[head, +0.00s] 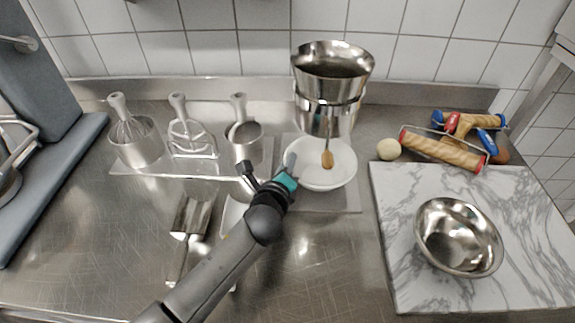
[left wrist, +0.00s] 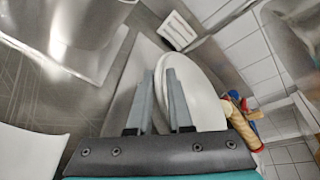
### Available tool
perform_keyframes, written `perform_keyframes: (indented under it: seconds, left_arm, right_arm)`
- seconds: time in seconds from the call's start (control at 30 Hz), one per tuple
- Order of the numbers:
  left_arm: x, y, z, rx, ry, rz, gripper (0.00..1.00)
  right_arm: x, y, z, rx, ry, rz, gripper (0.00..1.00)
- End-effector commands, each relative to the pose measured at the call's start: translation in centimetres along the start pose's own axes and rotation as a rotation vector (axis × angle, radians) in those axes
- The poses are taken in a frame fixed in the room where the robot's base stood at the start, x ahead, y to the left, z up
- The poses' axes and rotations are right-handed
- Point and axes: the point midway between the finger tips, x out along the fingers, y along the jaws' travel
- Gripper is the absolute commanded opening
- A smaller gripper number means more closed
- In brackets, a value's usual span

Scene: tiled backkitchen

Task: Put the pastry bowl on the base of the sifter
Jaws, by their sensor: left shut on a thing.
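The white pastry bowl (head: 326,177) is below and in front of the shiny metal sifter (head: 325,85), whose wooden handle (head: 327,160) hangs over the bowl. The flat grey base (head: 345,200) of the sifter shows around the bowl's front. I cannot tell whether the bowl touches the base or is just above it. My left gripper (head: 290,161) is shut on the bowl's left rim. In the left wrist view the bowl (left wrist: 203,90) has its rim between the two fingers (left wrist: 164,98). My right gripper is not in view.
A rack with a whisk (head: 130,135), a beater (head: 190,135) and a metal cup (head: 243,140) stands at left. A metal scoop (head: 192,215) lies in front. A marble board (head: 400,230) holds a steel bowl (head: 458,238). Rolling pins (head: 440,150) and a pale ball (head: 388,149) lie behind it.

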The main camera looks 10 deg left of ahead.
Motion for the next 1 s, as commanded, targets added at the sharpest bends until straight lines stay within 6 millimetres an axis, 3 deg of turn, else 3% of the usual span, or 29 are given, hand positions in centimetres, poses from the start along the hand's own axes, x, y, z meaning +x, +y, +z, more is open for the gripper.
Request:
perform_keyframes:
  seconds: [0.3,0.33,0.6,1.0]
  left_arm:
    - [0.09,-0.05,-0.02,-0.002,-0.003,-0.006,0.0]
    - [0.08,0.14,-0.13,0.0,-0.002,-0.002,0.19]
    - [0.05,0.08,-0.09,0.0,-0.001,-0.002,0.49]
    - [-0.72,-0.07,0.04,0.001,0.0,-0.002,0.49]
  right_arm:
    - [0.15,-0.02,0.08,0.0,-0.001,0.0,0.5]
    - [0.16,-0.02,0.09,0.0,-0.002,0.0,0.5]
    - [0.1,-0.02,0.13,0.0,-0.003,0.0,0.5]
    - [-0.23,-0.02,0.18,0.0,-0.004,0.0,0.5]
